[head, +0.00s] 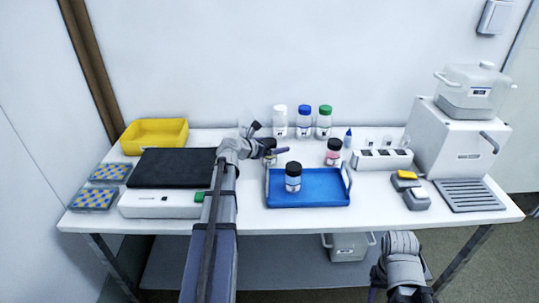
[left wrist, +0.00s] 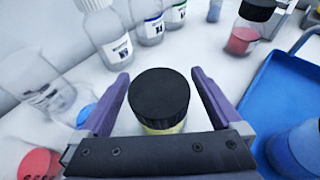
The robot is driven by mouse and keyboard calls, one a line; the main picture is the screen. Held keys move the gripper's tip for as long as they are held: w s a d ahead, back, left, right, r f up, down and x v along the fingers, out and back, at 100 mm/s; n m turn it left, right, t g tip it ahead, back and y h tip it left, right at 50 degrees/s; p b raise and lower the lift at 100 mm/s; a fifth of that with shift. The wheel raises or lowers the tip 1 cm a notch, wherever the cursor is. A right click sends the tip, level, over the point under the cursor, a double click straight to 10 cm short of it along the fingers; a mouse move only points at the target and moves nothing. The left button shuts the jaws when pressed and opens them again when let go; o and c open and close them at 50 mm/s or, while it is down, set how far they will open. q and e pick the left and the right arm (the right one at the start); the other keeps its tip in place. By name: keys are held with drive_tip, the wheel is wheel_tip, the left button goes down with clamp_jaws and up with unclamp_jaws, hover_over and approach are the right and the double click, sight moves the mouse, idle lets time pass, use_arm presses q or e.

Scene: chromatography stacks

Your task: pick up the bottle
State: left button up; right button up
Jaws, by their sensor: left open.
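A bottle with a black cap (left wrist: 160,95) and yellowish contents stands between the two purple fingers of my left gripper (left wrist: 160,78). The fingers are open, one on each side, with a visible gap to the cap. In the head view my left gripper (head: 271,140) is behind the blue tray's left end and partly hides this bottle (head: 270,157). Other black-capped bottles are a blue-filled one (head: 293,178) on the tray and a pink one (head: 333,152) behind it. My right gripper (head: 400,288) is low at the front, away from the table; its jaws are unclear.
The blue tray (head: 325,200) lies just right of the bottle. White, blue and green capped bottles (head: 304,124) stand behind. A clear beaker (left wrist: 45,90) is at left in the wrist view. A black-topped device (head: 165,168) and yellow bin (head: 155,134) fill the left side.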

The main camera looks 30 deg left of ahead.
use_arm(q)
clamp_jaws()
idle(0.7)
